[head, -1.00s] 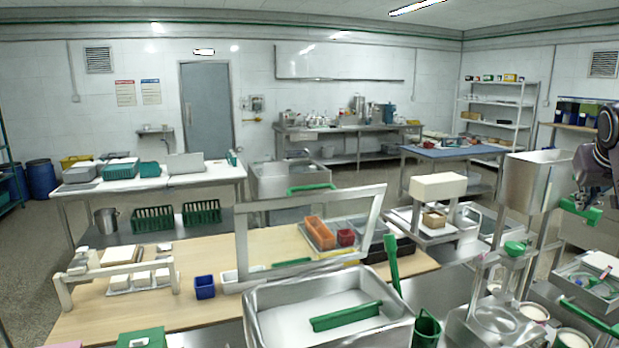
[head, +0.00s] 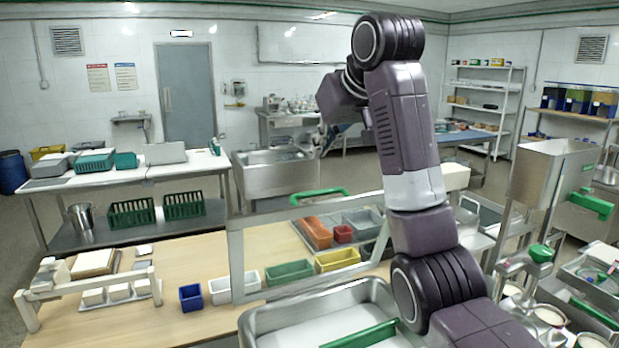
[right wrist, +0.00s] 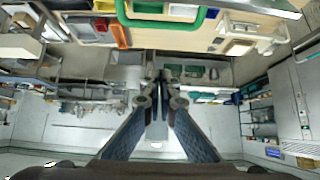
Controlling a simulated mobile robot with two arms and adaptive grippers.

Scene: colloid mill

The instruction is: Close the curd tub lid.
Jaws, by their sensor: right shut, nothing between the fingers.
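The steel curd tub (head: 262,316) stands at the front middle in the head view, its top open. A long green bar (head: 360,334) lies in it. Its lid, a pale frame with a see-through middle (head: 237,262), stands raised at the tub's back edge, with a green handle (head: 318,196) on its top edge. My right arm hides the lid's right side. My right gripper (head: 329,142) is shut and empty, raised beyond the lid and apart from it in the picture. In the right wrist view its fingers (right wrist: 160,84) are together, and the green handle (right wrist: 165,22) shows at the top. My left gripper is out of view.
Behind the lid, a wooden bench (head: 190,258) holds small bins, including a blue bin (head: 190,297), and a white rack (head: 85,296). A steel mill hopper (head: 550,172) stands right of my arm. A steel sink (head: 275,172) is farther back.

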